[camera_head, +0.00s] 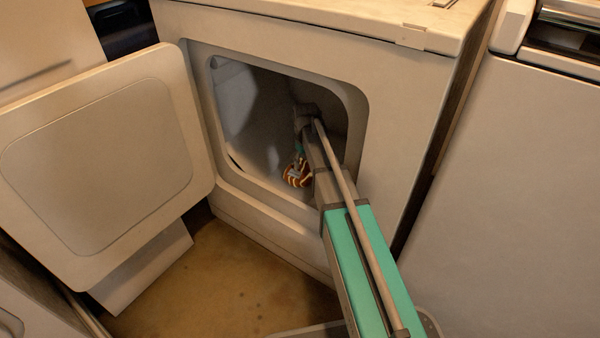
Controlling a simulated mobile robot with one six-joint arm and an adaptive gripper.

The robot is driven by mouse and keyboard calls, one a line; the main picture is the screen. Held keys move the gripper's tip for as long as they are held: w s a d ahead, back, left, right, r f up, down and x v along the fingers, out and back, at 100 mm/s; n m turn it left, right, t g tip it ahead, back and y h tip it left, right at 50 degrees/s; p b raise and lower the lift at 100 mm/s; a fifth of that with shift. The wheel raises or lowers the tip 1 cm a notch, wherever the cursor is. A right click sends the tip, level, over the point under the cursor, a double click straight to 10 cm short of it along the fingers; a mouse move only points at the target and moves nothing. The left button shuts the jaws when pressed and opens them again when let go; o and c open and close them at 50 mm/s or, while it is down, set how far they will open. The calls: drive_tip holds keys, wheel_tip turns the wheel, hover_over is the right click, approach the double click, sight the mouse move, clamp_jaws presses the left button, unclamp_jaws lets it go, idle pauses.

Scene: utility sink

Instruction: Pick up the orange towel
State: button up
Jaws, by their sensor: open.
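An orange-and-white striped cloth (297,174), which looks like the orange towel, lies low inside the open machine, bunched up. My arm reaches in through the square opening from the lower right. My gripper (299,152) is inside, small and dark, just above the cloth, with a bit of teal showing. It is open. The arm hides part of the gripper and the right part of the drum. I cannot tell whether the fingers touch the cloth.
The machine's door (100,165) stands wide open to the left. The opening's rim (357,110) is close to my arm on the right. Another white appliance (510,200) stands at the right. The brown floor (215,285) in front is mostly clear.

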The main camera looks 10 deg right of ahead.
sight(298, 178)
clamp_jaws()
idle(0.3)
drive_tip(key=shift+r, duration=0.15)
drive_tip(key=shift+r+p, duration=0.95)
drive_tip(key=shift+p, duration=0.15)
drive_tip(key=s+a+r+p, duration=0.9)
drive_tip(key=s+r+p, duration=0.1)
drive_tip(key=shift+s+r+p, duration=0.35)
drive_tip(key=shift+r+p, duration=0.05)
